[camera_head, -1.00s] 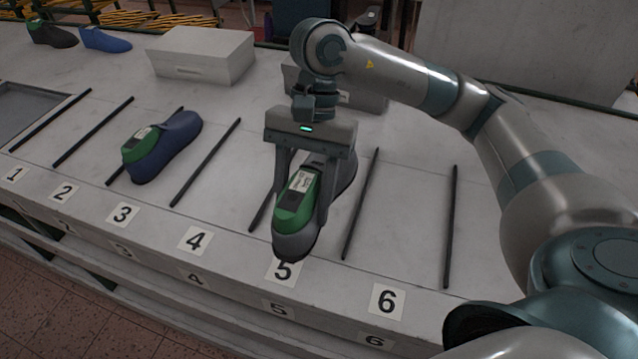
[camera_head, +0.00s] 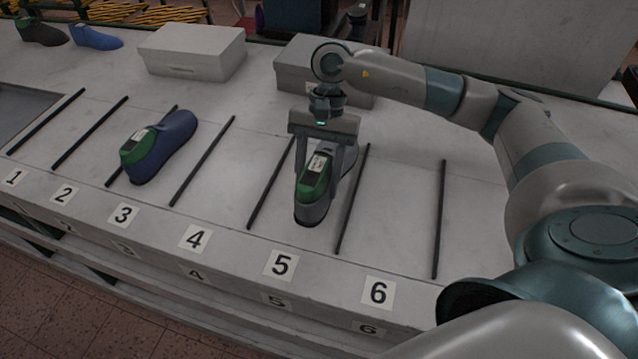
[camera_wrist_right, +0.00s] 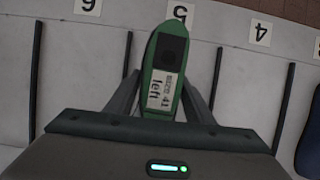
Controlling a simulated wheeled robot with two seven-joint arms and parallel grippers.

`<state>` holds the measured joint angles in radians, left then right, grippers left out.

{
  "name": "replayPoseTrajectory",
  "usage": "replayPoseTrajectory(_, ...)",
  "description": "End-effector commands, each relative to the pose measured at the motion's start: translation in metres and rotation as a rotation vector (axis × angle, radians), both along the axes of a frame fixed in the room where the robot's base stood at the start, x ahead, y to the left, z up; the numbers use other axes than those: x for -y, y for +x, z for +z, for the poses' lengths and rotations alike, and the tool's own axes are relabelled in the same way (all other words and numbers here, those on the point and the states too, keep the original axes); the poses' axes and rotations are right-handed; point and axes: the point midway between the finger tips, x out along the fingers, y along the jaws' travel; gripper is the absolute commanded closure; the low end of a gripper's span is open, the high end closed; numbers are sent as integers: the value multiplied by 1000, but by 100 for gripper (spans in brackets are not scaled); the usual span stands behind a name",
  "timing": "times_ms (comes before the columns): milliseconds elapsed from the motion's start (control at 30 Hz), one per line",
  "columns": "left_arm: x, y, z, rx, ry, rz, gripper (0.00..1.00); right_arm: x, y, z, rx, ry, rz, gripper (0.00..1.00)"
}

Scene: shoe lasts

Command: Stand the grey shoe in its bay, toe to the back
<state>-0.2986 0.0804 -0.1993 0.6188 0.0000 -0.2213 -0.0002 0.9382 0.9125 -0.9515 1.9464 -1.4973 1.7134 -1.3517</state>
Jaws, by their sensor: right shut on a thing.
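The grey shoe (camera_head: 314,211) has a green top (camera_head: 314,182) with a white label, which in the wrist view (camera_wrist_right: 163,75) reads "41 left". My right gripper (camera_head: 322,182) is shut on the shoe, with one finger on each side. The shoe is upright between the two dark rods of bay 5, behind the number 5 plate (camera_head: 281,265). Its heel faces the front edge and its toe points to the back, partly hidden by the gripper. I cannot tell whether its sole touches the table. My left gripper is not in view.
A blue shoe with a green top (camera_head: 165,145) stands in bay 3. Dark rods (camera_head: 352,200) divide the bays. Bays 4 and 6 are clear. Two grey boxes (camera_head: 192,52) stand behind, one partly behind my arm. Two more shoes (camera_head: 96,37) are at the far left.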

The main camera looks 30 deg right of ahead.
Motion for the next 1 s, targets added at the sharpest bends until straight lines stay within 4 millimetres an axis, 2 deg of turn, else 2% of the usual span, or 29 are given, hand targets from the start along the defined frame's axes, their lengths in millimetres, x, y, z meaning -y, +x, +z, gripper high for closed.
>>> replayPoseTrajectory(167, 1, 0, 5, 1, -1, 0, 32, 8, 7, -5, 2, 0, 1, 100)
replayPoseTrajectory(567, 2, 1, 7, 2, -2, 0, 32, 8, 7, -7, 1, 1, 1, 100)
replayPoseTrajectory(833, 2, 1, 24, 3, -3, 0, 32, 8, 7, -31, -1, 0, 0, 100)
replayPoseTrajectory(1000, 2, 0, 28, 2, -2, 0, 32, 8, 8, -44, 2, 0, 1, 100)
